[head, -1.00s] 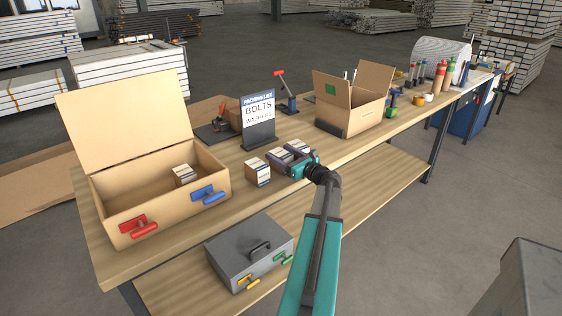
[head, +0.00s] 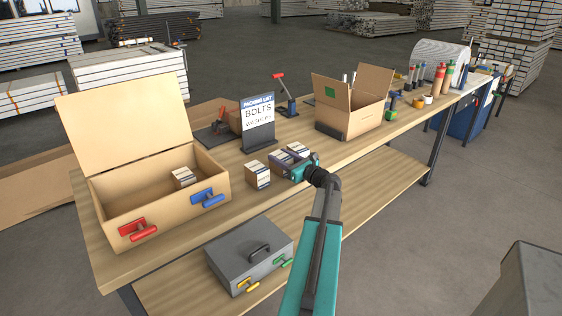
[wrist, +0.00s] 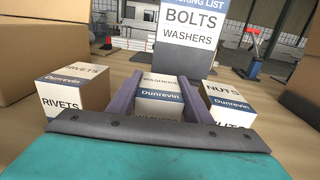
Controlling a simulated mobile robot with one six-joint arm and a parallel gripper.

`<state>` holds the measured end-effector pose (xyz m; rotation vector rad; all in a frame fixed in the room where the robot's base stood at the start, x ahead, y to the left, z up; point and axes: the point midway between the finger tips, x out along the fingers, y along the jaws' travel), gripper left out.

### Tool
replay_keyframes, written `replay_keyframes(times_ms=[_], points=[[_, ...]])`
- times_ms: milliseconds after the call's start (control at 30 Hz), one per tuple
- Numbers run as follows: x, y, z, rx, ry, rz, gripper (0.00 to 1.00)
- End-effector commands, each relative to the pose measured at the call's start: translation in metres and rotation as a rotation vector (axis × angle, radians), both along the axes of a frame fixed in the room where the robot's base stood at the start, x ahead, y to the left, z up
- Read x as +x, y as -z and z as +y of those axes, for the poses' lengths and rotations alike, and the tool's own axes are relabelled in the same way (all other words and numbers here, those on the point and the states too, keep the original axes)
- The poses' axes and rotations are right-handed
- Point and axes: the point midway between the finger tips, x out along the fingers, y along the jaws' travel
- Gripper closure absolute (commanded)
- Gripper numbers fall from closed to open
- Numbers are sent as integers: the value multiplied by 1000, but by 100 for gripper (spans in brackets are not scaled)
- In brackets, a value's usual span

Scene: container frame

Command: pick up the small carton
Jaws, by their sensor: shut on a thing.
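My gripper (wrist: 159,98) is shut on a small white-and-brown carton labelled WASHERS (wrist: 160,108), one finger along each side. The carton looks to be at bench level; I cannot tell whether it touches the bench. In the head view my gripper (head: 283,163) partly hides this carton. A similar carton labelled RIVETS (wrist: 72,92) stands to its left, also in the head view (head: 257,175). One labelled NUTS (wrist: 228,103) stands to its right, also in the head view (head: 299,149).
A sign (head: 258,120) listing bolts and washers stands behind the cartons. An open cardboard box (head: 150,211) at left holds another small carton (head: 184,177). A second open box (head: 352,122) stands at right. A grey case (head: 232,262) sits on the lower shelf.

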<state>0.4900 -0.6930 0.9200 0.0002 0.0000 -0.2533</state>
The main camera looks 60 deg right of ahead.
Motion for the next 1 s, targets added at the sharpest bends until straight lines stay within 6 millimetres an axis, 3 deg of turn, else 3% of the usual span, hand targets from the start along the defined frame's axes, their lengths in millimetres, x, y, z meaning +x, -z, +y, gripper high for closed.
replay_keyframes(times_ms=[267,800,1000], points=[[0,-13,0,-2,0,-3,87],[1,-80,1,-2,-1,-3,87],[1,-96,1,-1,-1,-2,87]])
